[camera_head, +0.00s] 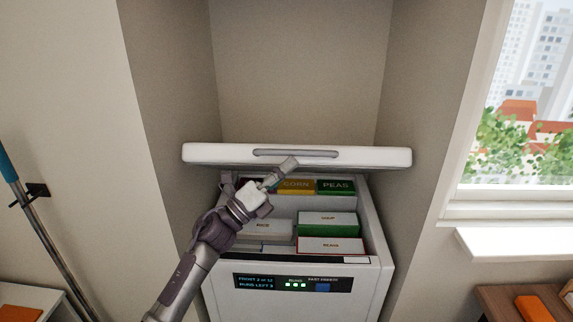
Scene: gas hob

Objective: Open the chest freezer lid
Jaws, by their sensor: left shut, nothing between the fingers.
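The chest freezer (300,305) stands in an alcove in the middle of the view. Its white lid (220,152) is raised, with its front edge and grey handle (297,153) above the far part of the freezer. The inside is exposed, with several boxes in it. My left gripper (290,165) is shut and empty, just under the lid's front edge near the handle. I cannot tell whether it touches the lid. My left arm reaches over the freezer's left side and hides part of the inside. My right gripper is not in view.
In the freezer are a yellow corn box (297,185), a green peas box (336,186) and several white-topped boxes. Alcove walls stand close on both sides. A window (530,100) and a wooden table (500,300) are at the right. A blue-handled pole (8,165) leans at the left.

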